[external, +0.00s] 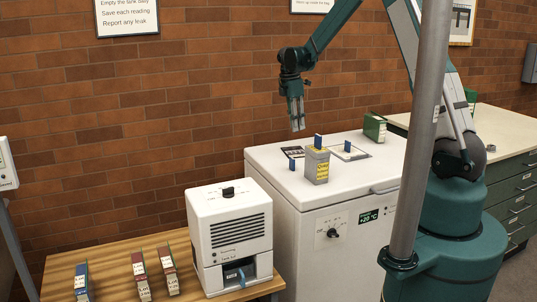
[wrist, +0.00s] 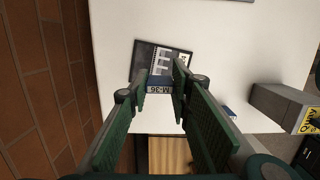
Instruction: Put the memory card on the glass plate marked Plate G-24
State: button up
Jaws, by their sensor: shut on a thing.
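My gripper (wrist: 160,84) is shut on a small blue card (wrist: 160,84) with a pale label on its end, partly legible as "M-36". I take it to be the memory card. In the external view my gripper (external: 298,127) hangs above the white chest top, fingers down, and the card cannot be made out there. Beneath and beyond the fingertips in the wrist view lies a dark plate (wrist: 150,54) with pale pictures; it also lies flat on the chest top in the external view (external: 291,152). Its marking is not readable, so I cannot tell whether it is Plate G-24.
A pale flat piece (external: 361,155) with another blue piece (external: 347,146) lies behind. A green box (external: 375,128) stands farther back.

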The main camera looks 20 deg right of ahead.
send_over(296, 151)
jog(key=shift+s+a+f, duration=0.1)
jog(key=shift+a+f, duration=0.05)
jog(key=shift+f, duration=0.8)
jog(key=shift+s+a+f, duration=0.1)
jog(key=shift+a+f, duration=0.05)
jog(key=shift+f, duration=0.85)
jog(key=shift+s+a+f, duration=0.1)
jog(key=shift+a+f, duration=0.05)
jog(key=shift+f, duration=0.8)
jog(key=shift+f, duration=1.85)
jog(key=shift+f+b, duration=0.2)
jog(key=shift+b, duration=0.15)
jog(key=o, duration=0.8)
jog(key=shift+r, duration=0.25)
jog(key=r, duration=0.4)
jog(key=a+r, duration=0.1)
jog(key=r, duration=0.3)
jog(key=r+p, duration=0.1)
jog(key=r, duration=0.2)
jog(key=shift+a+r, duration=0.4)
